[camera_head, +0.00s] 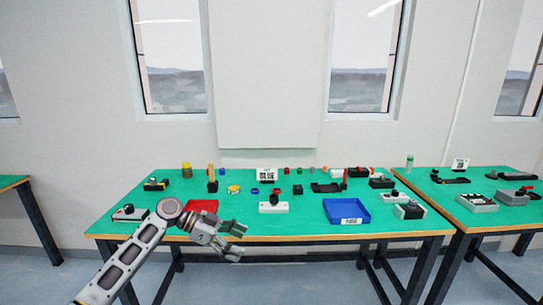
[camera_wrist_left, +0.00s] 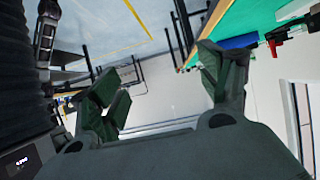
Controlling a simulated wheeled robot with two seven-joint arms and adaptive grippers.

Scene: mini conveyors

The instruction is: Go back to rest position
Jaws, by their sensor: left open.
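My left gripper (camera_head: 236,240) is open and empty in the head view, at the front edge of the green table (camera_head: 165,200). Its arm comes in from the lower left, and the fingers point to the right. In the left wrist view its two dark green fingers (camera_wrist_left: 165,85) are spread wide with nothing between them. That view is strongly tilted. My right gripper is not in view.
A red tray (camera_head: 203,205), partly behind my arm, and a blue tray (camera_head: 346,210) stand along the table front. Several small parts and a white sign (camera_head: 267,174) lie farther back. Another green table (camera_head: 440,195) stands at the right. Floor is open before the tables.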

